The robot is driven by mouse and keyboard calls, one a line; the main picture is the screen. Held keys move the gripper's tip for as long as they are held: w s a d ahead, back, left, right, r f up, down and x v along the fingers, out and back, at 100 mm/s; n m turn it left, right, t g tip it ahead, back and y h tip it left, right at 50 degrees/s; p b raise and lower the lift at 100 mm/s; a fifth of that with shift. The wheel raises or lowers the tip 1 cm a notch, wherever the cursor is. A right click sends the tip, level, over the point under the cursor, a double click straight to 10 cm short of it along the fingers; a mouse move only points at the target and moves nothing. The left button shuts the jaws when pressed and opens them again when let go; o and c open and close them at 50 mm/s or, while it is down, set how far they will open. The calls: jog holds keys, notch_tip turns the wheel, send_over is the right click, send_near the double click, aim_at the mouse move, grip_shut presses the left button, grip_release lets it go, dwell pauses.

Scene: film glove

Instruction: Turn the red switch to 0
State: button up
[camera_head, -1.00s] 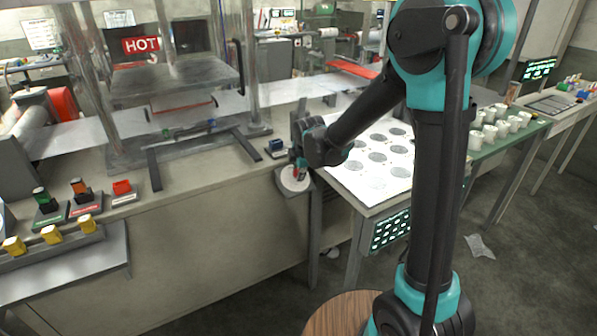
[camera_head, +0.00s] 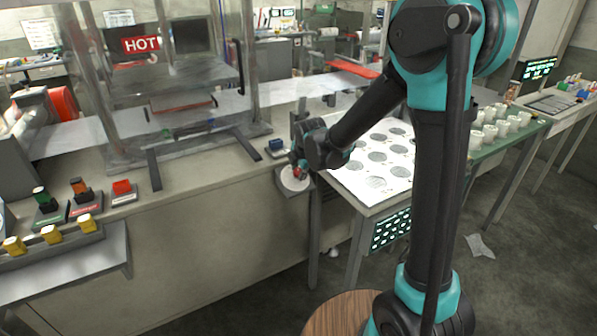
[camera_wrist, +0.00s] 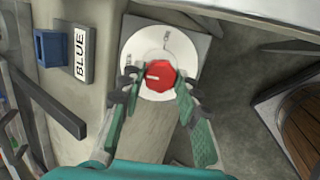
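The red switch (camera_wrist: 161,76) is a faceted red knob on a round white dial (camera_wrist: 150,43) with dark marks around its rim. A white line on the knob points left in the wrist view. My gripper (camera_wrist: 162,80) has one finger on each side of the knob, and both fingertips appear to press against it. In the head view the dial (camera_head: 294,180) sits at the right end of the long bench, with my gripper (camera_head: 302,166) over it and hiding most of the knob. The dial's marks are too small to read.
A blue block switch labelled BLUE (camera_wrist: 49,47) stands left of the dial. The press with the HOT sign (camera_head: 141,44) is on the bench at left. A table with a white sheet of grey discs (camera_head: 375,182) is to the right.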

jog(key=o, duration=0.4)
jog(key=shift+r, duration=0.1)
jog(key=v, duration=1.1)
jog(key=shift+s+r, duration=0.25)
jog(key=shift+r, duration=0.05)
jog(key=shift+d, duration=0.1)
